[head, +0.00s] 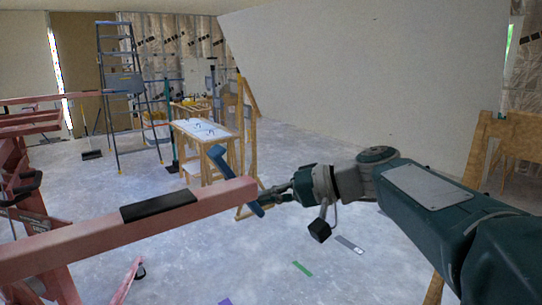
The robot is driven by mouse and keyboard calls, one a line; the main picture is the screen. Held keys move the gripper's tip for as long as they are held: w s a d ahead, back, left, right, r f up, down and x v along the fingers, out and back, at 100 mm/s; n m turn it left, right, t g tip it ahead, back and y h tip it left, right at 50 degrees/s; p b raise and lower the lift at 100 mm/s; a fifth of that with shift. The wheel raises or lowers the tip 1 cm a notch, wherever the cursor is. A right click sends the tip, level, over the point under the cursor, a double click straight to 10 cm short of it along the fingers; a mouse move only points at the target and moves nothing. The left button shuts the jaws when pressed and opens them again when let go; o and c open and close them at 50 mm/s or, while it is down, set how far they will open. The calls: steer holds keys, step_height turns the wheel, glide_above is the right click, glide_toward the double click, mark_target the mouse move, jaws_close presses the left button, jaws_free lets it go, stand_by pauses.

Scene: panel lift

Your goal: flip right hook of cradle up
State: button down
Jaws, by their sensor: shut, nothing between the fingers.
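The cradle's red arm (85,238) runs from the lower left to the middle of the head view, with a black pad (158,205) on top. A blue hook (222,160) is at its right end. The hook slants, with its upper part rising up and left above the red arm and its lower part at the arm's end. My gripper (268,197) is shut and empty, right beside the red arm's end and the hook's lower part. I cannot tell whether it touches the hook.
More red lift frame (32,125) stands at the left. A wooden worktable (205,130), a blue stepladder (120,82) and a leaning wooden frame (243,110) stand behind. A large pale panel (380,75) fills the back right. The floor (330,275) has small coloured strips but is mostly clear.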

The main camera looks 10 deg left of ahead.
mark_target(257, 213)
steer(key=s+f+m+y, duration=0.1)
steer(key=a+f+m+g+y, duration=0.1)
steer(key=y, duration=0.1)
steer(key=shift+s+a+m, duration=0.25)
steer(key=shift+s+m, duration=0.05)
steer(key=shift+s, duration=0.05)
steer(key=shift+s+a+f, duration=0.1)
steer(key=shift+s+a, duration=0.1)
steer(key=shift+s, duration=0.05)
stand_by(0.5)
